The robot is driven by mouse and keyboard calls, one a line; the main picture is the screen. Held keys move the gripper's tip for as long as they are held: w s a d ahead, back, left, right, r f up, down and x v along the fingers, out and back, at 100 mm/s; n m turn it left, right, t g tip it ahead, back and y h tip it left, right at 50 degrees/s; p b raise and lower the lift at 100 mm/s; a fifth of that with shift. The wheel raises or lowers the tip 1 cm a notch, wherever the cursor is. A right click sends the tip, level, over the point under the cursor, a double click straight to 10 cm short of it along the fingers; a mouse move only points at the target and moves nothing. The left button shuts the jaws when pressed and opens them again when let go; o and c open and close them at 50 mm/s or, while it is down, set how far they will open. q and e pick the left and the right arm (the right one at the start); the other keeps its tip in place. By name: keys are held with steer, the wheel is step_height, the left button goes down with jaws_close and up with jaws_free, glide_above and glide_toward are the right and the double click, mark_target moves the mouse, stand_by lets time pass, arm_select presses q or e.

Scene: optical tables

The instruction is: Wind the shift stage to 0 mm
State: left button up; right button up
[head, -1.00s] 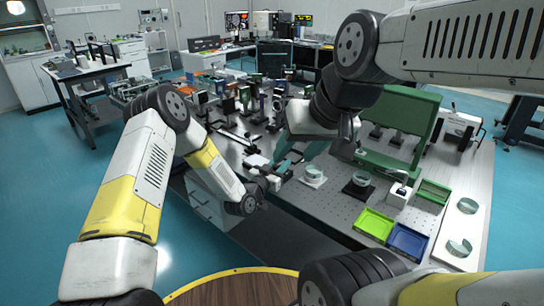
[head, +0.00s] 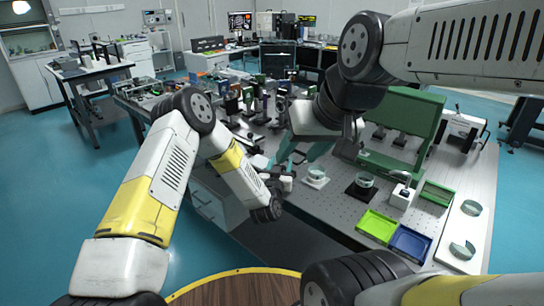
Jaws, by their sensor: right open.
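My right gripper (head: 288,162), with teal fingers, is open and points down and left over the front edge of the optical table. Small pale metal parts (head: 285,183) sit just below its fingertips at that edge. They may belong to the shift stage, but its knob and scale are too small to read. I cannot tell whether the fingers touch them. My left arm's dark wrist end hangs just left of and below these parts. My left gripper does not show clearly.
The perforated optical table (head: 338,205) holds a yellow-green tray (head: 376,227), a blue tray (head: 410,242) and a green upright panel (head: 415,125). Round glass pieces on pads stand right of the gripper. Several mounted optics crowd the table behind it.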

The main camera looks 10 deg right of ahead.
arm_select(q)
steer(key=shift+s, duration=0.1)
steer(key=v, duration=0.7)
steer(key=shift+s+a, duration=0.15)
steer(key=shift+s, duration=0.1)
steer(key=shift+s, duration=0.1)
